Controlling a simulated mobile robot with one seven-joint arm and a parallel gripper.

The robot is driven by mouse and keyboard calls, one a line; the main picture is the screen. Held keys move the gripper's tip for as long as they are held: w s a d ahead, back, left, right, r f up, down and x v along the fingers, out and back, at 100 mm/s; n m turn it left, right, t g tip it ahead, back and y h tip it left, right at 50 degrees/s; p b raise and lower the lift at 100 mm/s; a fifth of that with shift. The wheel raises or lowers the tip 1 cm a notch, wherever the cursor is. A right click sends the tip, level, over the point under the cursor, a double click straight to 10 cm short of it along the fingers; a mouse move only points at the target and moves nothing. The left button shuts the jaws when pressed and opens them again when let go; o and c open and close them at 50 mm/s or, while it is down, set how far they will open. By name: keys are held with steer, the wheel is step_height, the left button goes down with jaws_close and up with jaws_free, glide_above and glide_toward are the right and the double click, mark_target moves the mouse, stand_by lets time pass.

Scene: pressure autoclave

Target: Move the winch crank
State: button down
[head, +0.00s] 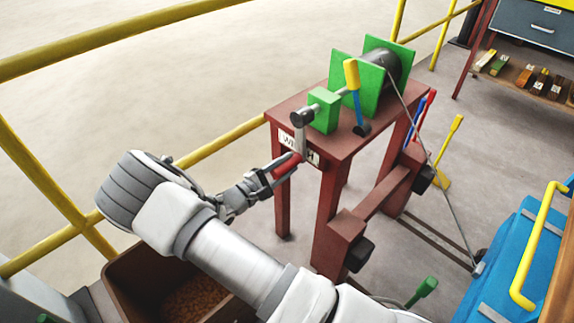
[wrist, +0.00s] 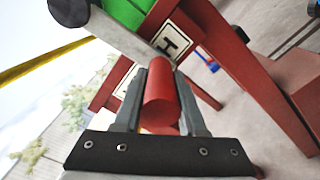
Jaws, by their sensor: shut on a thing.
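The winch stands on a dark red table (head: 290,105), with a drum between green plates (head: 343,85) and a green bearing block (head: 323,111). Its crank has a grey arm (head: 300,138) hanging down from the shaft end and a red handle (head: 288,165) at the bottom. My gripper (head: 276,171) is shut on the red handle, in front of the table's near left side. In the wrist view the red handle (wrist: 161,100) lies between both fingers. The crank arm (wrist: 122,38) runs up to a dark hub (wrist: 69,10). The fingers partly hide the label behind.
A yellow-handled blue lever (head: 353,85) rises beside the winch. A cable runs from the drum to the floor. Yellow railings (head: 45,180) stand at the left. A brown bin (head: 150,265) sits below my arm. A blue box (head: 515,260) is at the right.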

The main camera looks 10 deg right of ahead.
steer(key=shift+w+a+r, duration=0.15)
steer(key=shift+w, duration=0.05)
steer(key=c, duration=0.8)
jaws_free()
steer(key=shift+c, duration=0.2)
steer(key=o, duration=0.3)
steer(key=shift+s, duration=0.1)
steer(key=shift+o, duration=0.2)
steer(key=p+v, duration=0.3)
steer(key=v, duration=1.4)
steer(key=shift+s, duration=0.15)
